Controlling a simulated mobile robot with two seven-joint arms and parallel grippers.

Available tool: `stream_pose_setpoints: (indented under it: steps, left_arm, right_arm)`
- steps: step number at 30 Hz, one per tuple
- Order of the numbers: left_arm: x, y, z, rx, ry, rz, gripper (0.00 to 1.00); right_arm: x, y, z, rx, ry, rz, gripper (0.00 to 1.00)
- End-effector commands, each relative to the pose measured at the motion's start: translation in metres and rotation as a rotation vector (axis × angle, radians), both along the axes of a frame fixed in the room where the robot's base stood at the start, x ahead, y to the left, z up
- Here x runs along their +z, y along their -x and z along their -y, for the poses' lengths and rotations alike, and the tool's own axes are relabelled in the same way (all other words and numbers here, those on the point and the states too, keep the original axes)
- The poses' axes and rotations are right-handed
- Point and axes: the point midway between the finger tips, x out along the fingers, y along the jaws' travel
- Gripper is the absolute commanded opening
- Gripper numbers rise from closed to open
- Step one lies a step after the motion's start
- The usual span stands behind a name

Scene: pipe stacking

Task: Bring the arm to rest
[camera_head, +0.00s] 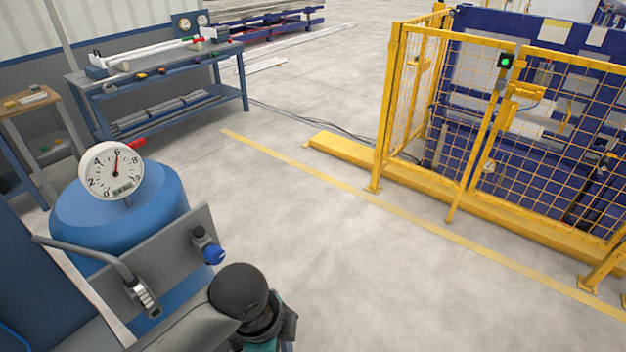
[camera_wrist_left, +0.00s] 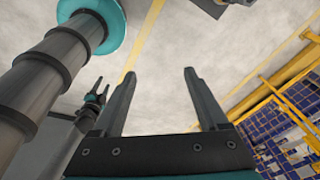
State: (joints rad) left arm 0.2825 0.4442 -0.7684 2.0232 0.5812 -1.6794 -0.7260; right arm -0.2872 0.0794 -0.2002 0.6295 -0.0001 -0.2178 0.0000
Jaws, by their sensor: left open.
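My left gripper (camera_wrist_left: 160,74) shows in the left wrist view. Its two dark fingers stand wide apart with nothing between them, and pale concrete floor shows beyond the gap. A small dark two-pronged shape (camera_wrist_left: 97,92) behind the left finger looks like my other gripper, but it is too small to tell its opening. In the head view a dark rounded arm joint of mine is at the bottom centre, with a bit of teal below it. No gripper fingers show in the head view.
A yellow mesh fence (camera_head: 480,130) with a yellow base rail stands at the right. A blue tank (camera_head: 120,215) with a dial gauge (camera_head: 112,172) is at the lower left. A workbench (camera_head: 160,68) with tools stands behind it. The middle floor is clear.

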Motion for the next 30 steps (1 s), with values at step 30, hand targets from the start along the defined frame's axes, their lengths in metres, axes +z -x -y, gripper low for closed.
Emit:
stream_pose_setpoints:
  steps: [30]
  left_arm:
    - [-0.035,0.094,-0.111,1.464,0.141,0.022,0.76]
  right_arm:
    - [-0.011,0.014,0.001,0.000,0.003,-0.023,0.50]
